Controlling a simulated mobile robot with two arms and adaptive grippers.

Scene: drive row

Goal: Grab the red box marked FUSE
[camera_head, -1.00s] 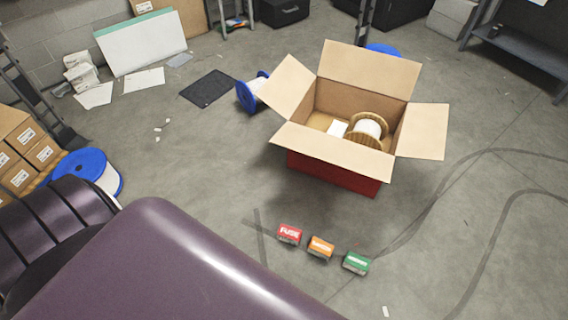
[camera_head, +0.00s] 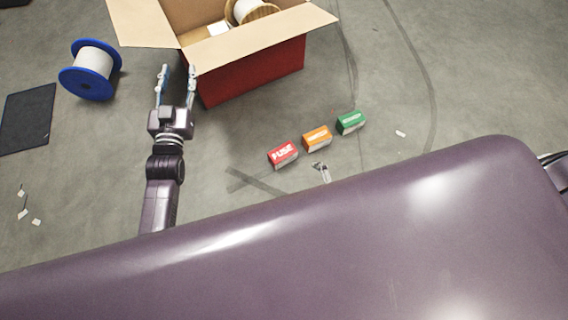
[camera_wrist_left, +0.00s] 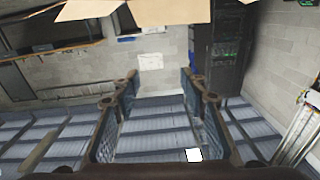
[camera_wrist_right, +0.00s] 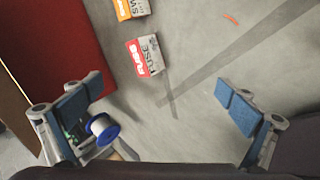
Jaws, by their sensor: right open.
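The red box marked FUSE (camera_head: 283,154) lies on the floor, leftmost in a row of small boxes; it also shows in the right wrist view (camera_wrist_right: 147,57), ahead of the jaws. My right gripper (camera_wrist_right: 160,93) is open and empty, with the red box beyond its fingertips and apart from them. In the head view only a fingertip of it (camera_head: 321,171) shows beside the red box; the rest is hidden behind my body. My left gripper (camera_head: 178,76) is open and empty, with its fingers near the big carton; they also frame the left wrist view (camera_wrist_left: 157,83).
An orange box (camera_head: 317,138) and a green box (camera_head: 350,123) continue the row to the right. The large open carton (camera_head: 255,72) with red sides stands behind it. A blue-and-white spool (camera_head: 92,70) and a dark mat (camera_head: 27,117) lie left. Floor right of the row is mostly clear.

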